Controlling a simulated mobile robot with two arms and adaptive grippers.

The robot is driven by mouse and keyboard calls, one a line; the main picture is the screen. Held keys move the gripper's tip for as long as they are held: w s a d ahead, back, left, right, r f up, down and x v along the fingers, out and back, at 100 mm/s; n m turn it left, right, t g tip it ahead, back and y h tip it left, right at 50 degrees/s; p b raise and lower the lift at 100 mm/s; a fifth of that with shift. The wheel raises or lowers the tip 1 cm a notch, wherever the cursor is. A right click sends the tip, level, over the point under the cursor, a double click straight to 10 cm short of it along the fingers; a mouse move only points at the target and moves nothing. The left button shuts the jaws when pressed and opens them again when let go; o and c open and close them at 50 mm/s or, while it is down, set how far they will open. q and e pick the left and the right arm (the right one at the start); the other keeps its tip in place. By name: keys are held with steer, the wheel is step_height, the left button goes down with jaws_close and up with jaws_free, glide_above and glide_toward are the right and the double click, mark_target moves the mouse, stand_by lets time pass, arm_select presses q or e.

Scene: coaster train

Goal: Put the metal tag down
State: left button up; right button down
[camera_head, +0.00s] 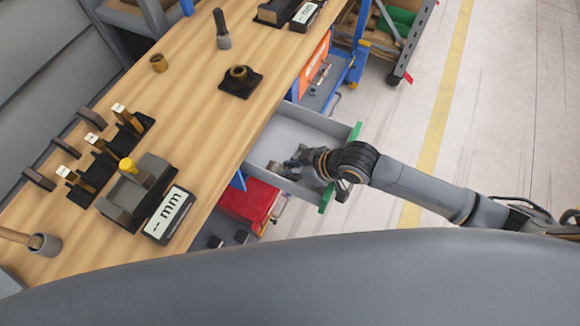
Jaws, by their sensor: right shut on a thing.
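My right gripper (295,163) reaches in from the right, over the green front edge of an open grey drawer (302,122). Its fingers are inside the drawer's outline, low towards its floor. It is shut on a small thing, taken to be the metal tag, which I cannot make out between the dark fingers. I cannot tell whether it touches the drawer floor. My left gripper is not in view.
The wooden bench (190,100) carries a gauge with a "-- mm" display (168,214), black holders (105,160) and a black square base with a brass ring (240,80). A red box (248,203) sits below the drawer. Clear floor lies to the right.

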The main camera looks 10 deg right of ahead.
steer(key=shift+f, duration=0.2)
steer(key=c, duration=1.5)
jaws_free()
steer(key=shift+o, duration=0.2)
steer(key=shift+r, duration=0.1)
steer(key=v, duration=1.2)
